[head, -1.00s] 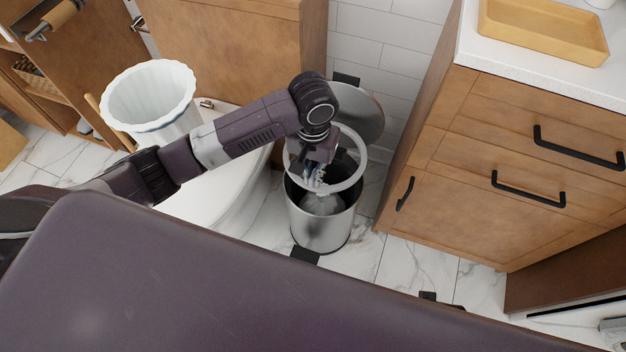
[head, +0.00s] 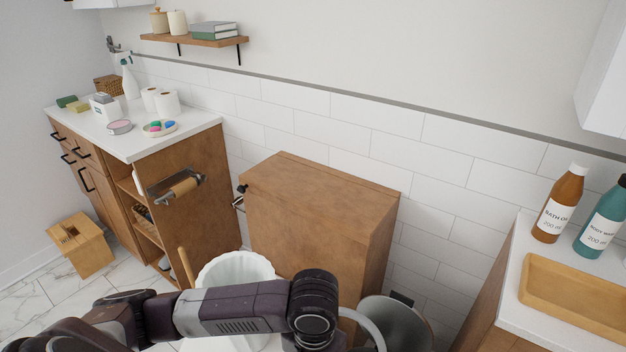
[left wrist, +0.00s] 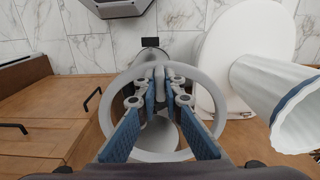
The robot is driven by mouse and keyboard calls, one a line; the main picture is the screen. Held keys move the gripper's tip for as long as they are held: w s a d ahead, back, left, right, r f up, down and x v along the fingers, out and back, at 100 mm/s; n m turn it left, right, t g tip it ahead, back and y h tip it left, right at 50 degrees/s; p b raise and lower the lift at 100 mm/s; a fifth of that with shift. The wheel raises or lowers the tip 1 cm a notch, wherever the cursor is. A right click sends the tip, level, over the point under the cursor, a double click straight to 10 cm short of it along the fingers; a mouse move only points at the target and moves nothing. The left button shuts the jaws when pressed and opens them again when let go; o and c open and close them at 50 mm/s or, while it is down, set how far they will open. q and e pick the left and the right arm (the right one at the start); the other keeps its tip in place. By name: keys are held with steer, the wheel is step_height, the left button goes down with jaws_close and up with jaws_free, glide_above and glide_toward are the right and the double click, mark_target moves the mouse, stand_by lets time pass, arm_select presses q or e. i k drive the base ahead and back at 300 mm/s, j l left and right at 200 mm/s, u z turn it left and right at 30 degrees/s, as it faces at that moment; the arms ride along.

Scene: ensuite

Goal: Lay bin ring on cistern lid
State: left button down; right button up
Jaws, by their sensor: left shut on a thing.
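The bin ring (left wrist: 208,108) is a pale grey hoop. My left gripper (left wrist: 160,76) is shut on its rim in the left wrist view. In the head view part of the ring (head: 376,326) shows at the bottom edge, beside my left wrist, which hides the fingers. The cistern lid (head: 322,188) is the bare, flat brown wooden top of the boxed cistern against the tiled wall. The ring is in front of and below it, apart from it. The bin's raised round lid (head: 400,328) stands behind the ring. My right gripper is not in view.
A paper holder (head: 178,186) sticks out from the left cabinet. The right counter (head: 512,300) bears a wooden tray and bottles. The air above the cistern is clear.

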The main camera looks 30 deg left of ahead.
mark_target(293, 179)
steer(key=k+j+z, duration=0.2)
steer(key=k+j, duration=0.45)
steer(key=j+z, duration=0.1)
steer(key=j, duration=0.3)
steer(key=k+j+z, duration=0.1)
steer(key=j, duration=0.25)
steer(key=k+j+z, duration=0.15)
steer(key=j, duration=0.25)
steer(key=k+j+z, duration=0.1)
steer(key=j, duration=0.25)
steer(key=k+j+z, duration=0.1)
steer(key=j, duration=0.25)
steer(key=j+z, duration=0.15)
steer(key=j, duration=0.25)
steer(key=k+j+z, duration=0.1)
steer(key=j, duration=0.35)
steer(key=j+z, duration=0.15)
steer(key=j, duration=0.25)
steer(key=k+j+z, duration=0.1)
steer(key=j, duration=0.3)
steer(key=k+j+z, duration=0.15)
steer(key=j, duration=0.2)
